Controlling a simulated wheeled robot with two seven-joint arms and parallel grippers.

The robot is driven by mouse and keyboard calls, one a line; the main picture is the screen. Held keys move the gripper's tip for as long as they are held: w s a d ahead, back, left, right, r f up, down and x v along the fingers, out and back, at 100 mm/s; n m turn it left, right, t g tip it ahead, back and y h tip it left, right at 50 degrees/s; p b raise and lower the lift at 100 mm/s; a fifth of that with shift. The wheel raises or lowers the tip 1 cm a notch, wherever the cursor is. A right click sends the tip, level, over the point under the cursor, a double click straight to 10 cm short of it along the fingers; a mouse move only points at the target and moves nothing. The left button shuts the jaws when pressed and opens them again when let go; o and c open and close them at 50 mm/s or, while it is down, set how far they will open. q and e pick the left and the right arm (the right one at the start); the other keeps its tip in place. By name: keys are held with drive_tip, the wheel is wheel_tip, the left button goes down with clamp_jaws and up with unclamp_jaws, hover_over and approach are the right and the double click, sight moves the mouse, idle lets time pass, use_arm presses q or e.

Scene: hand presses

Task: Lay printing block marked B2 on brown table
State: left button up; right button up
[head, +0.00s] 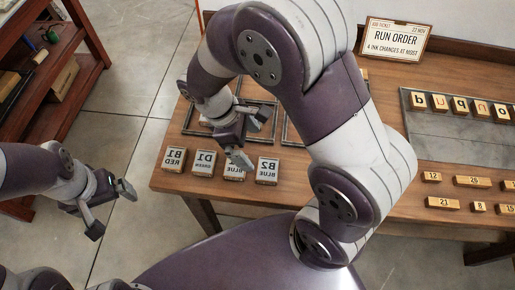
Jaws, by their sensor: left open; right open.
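The printing block marked B2 (267,171), with BLUE on its label, stands on the brown table (222,188) near its front edge. It is the rightmost of a row of blocks, and its lettering looks mirrored. My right gripper (252,138) is open and empty, over the table just behind and to the left of B2. One finger hangs in front of the neighbouring block (234,174), hiding its upper mark; BLUE shows below. My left gripper (111,210) is open and empty, over the floor left of the table.
Blocks B1 (174,160) and D1 (204,163) stand left in the row. Dark frames (196,119) lie behind, partly hidden by my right arm. Letter blocks and numbered blocks (432,177) are at right, below a RUN ORDER card (395,40). A shelf (60,70) stands far left.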

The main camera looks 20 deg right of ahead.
drive_tip(key=d+m+t+y, duration=0.1)
drive_tip(key=m, duration=0.2)
drive_tip(key=s+d+r+m+t+y, duration=0.1)
drive_tip(key=m, duration=0.3)
drive_tip(key=d+r+m+t+y, duration=0.1)
drive_tip(key=d+m+y, duration=0.1)
drive_tip(key=m, duration=0.2)
drive_tip(key=shift+s+t, duration=0.3)
drive_tip(key=shift+t, duration=0.1)
